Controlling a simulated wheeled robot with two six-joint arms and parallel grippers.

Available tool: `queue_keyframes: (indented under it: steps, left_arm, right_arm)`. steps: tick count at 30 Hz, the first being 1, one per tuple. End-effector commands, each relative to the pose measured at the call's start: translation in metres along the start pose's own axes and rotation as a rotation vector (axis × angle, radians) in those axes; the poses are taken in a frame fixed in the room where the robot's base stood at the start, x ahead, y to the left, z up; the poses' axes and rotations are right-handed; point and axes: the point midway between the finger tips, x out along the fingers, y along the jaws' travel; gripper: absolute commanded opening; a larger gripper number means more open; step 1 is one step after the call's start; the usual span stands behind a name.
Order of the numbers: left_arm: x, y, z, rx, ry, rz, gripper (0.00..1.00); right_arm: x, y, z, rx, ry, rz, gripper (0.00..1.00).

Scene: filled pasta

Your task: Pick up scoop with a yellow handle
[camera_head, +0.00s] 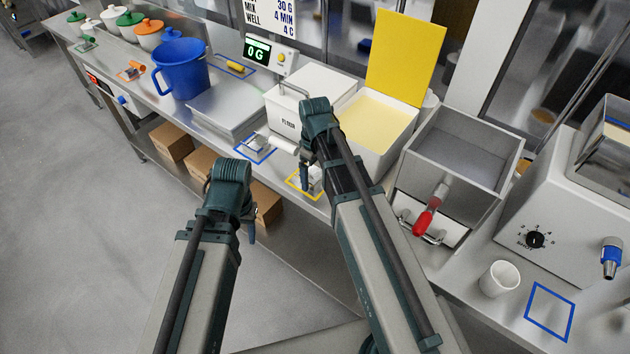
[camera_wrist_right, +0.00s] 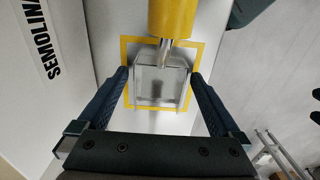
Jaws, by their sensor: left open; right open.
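The scoop with a yellow handle lies in a yellow square outline on the counter. In the right wrist view its clear or metallic pan (camera_wrist_right: 162,82) sits in the middle, and its yellow handle (camera_wrist_right: 172,18) reaches the top edge. In the head view only part of the scoop (camera_head: 316,180) shows, with my right arm hiding the rest. My right gripper (camera_wrist_right: 160,75) is open over it, with one finger on each side of the pan; whether they touch is unclear. My left gripper (camera_head: 250,232) is open and empty, in front of the counter edge.
A semolina bin (camera_wrist_right: 35,100) stands close beside the scoop. A flour bin (camera_head: 287,124), a blue jug (camera_head: 180,75) and a yellow lid (camera_head: 405,52) stand behind and to the left.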

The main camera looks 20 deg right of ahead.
Motion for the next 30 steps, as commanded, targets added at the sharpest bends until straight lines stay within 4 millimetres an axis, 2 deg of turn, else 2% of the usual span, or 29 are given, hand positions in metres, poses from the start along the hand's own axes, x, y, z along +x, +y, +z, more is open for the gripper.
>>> queue_keyframes:
  steps: [2, 15, 24, 30]
  left_arm:
    - [-0.001, 0.000, 0.000, 0.000, 0.000, 0.000, 0.50]
    - [-0.001, 0.000, 0.000, 0.000, 0.000, 0.000, 0.50]
    - [-0.002, 0.000, 0.000, 0.000, 0.000, 0.000, 0.50]
    - [-0.013, -0.001, 0.001, 0.000, 0.000, 0.000, 0.50]
  right_arm:
    - [-0.001, 0.000, 0.000, 0.000, 0.000, 0.000, 1.00]
    - [-0.001, 0.000, 0.000, 0.000, 0.000, 0.000, 0.21]
    - [-0.002, 0.000, 0.000, 0.000, 0.000, 0.000, 0.21]
    - [-0.013, -0.002, -0.001, 0.000, 0.000, 0.000, 0.21]
